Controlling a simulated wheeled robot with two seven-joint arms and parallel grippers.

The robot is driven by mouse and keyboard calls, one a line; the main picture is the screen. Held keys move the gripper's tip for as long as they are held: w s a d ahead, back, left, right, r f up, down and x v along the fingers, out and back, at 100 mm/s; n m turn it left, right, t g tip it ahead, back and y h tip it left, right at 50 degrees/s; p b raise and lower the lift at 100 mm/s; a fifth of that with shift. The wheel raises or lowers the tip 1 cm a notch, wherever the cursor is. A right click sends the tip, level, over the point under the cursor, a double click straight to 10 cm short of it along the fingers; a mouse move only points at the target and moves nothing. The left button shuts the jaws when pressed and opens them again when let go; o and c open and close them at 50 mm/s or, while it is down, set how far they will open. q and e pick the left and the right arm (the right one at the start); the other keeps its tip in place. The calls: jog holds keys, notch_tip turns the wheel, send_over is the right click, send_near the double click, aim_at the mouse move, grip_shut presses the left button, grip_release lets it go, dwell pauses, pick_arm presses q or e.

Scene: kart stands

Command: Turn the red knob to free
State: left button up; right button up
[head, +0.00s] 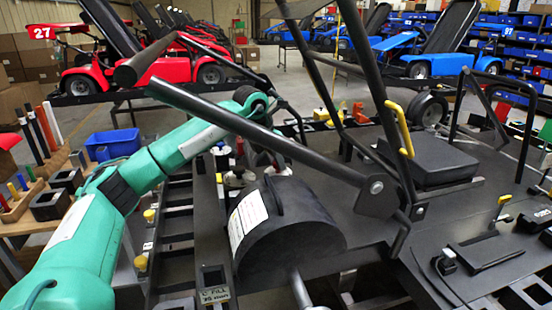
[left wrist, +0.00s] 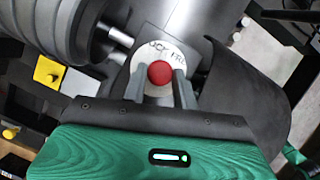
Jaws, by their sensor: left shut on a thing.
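The red knob (left wrist: 160,74) shows in the left wrist view, on a pale round plate (left wrist: 143,78) with partly covered lettering that looks like "LOCK" and "FREE". My left gripper (left wrist: 160,88) has its two grey fingers on either side of the knob and is shut on it. In the head view my green left arm reaches in from the left, and the left gripper (head: 276,165) points down behind the black rounded housing (head: 290,232). My right gripper is in neither view.
A black bar (head: 255,130) slants across just in front of my left wrist. A black seat (head: 428,160) stands on the dark frame to the right. A bench with a blue bin (head: 112,144) is at the left. Red and blue karts stand behind.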

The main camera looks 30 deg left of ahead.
pick_arm(q)
jog(key=m+p, duration=0.1)
jog(key=m, duration=0.1)
jog(key=m+h, duration=0.1)
jog(key=m, duration=0.1)
jog(key=shift+w+a+r+m+g+h+p, duration=0.2)
jog(key=shift+m+g+h+p, duration=0.1)
jog(key=shift+g+p, duration=0.1)
jog(key=m+g+h+p, duration=0.1)
jog(key=m, duration=0.3)
jog(key=shift+w, duration=0.1)
jog(key=shift+a+f+m+g+p, duration=0.1)
jog(key=shift+m+g+p, duration=0.45)
jog(key=shift+m, duration=0.55)
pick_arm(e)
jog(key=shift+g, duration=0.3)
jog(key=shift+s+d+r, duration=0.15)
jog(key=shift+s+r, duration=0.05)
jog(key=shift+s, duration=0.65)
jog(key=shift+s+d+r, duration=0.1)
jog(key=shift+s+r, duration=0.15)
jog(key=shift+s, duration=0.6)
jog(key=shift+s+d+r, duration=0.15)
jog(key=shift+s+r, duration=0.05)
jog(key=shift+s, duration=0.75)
pick_arm(q)
jog(key=o, duration=1)
jog(key=shift+c, duration=0.2)
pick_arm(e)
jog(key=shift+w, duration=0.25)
